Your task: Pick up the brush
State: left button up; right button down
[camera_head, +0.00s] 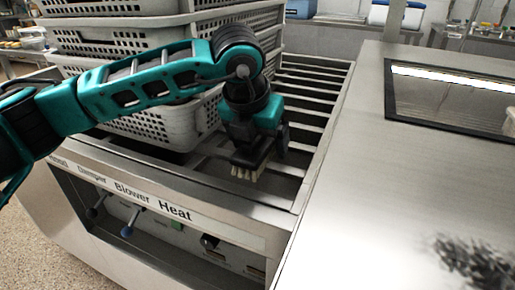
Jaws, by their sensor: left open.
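The brush (248,172) shows as a dark block with pale bristles pointing down, at the front of the slatted metal rack. My left gripper (264,148) points down right over the brush and is open, its black fingers close about the brush's upper part. The gripper hides most of the brush, and I cannot tell whether the fingers touch it. My right gripper is not in view.
Stacked grey perforated baskets (185,128) stand on the slatted rack (305,98), left of and behind the gripper. A steel counter (390,185) with a dark-framed window (455,98) is at right. A front panel (165,205) with knobs lies below.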

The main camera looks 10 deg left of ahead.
pick_arm(q)
jog(key=shift+c, duration=0.4)
jog(key=shift+r, duration=0.1)
jog(key=c, duration=1)
jog(key=shift+c, duration=0.2)
